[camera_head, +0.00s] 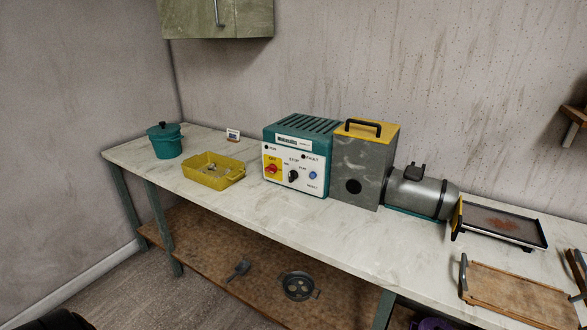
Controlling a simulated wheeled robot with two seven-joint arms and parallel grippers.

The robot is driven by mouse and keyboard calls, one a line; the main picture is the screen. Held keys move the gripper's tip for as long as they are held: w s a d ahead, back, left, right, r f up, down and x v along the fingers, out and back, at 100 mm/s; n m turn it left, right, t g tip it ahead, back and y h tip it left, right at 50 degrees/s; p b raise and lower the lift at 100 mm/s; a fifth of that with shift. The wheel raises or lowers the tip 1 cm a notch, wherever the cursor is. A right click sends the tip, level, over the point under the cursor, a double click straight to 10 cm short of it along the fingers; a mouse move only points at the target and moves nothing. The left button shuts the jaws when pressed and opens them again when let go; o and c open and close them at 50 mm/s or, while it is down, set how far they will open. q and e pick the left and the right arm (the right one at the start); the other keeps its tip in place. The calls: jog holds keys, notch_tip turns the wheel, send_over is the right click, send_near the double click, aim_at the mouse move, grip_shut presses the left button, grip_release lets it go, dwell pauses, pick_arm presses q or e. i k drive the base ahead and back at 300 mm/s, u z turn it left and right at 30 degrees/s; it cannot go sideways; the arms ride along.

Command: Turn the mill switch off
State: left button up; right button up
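A teal control box (297,157) with a white front panel stands on the worktop near the middle of the head view. On its panel are a red rotary switch (272,169) on a yellow plate, a black knob (293,176) and a blue button (312,175). Small labels sit above them; the red switch's exact setting is too small to read. A grey machine housing (366,165) with a yellow top, a black handle and a dark round hole stands right of the box. A grey cylinder (418,191) adjoins it. Neither of my grippers shows.
The long pale worktop (235,203) is bare in front of the control box. A teal lidded pot (164,140) and yellow tray (205,178) stand left. A dark tray (475,230) and wooden tray (510,298) lie right. A brown lower shelf (210,243) runs underneath.

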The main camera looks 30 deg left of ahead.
aim_at(273, 168)
jog(key=u, duration=0.05)
jog(key=k, duration=0.45)
jog(key=u, duration=0.8)
jog(key=i, duration=0.85)
jog(key=z, duration=0.1)
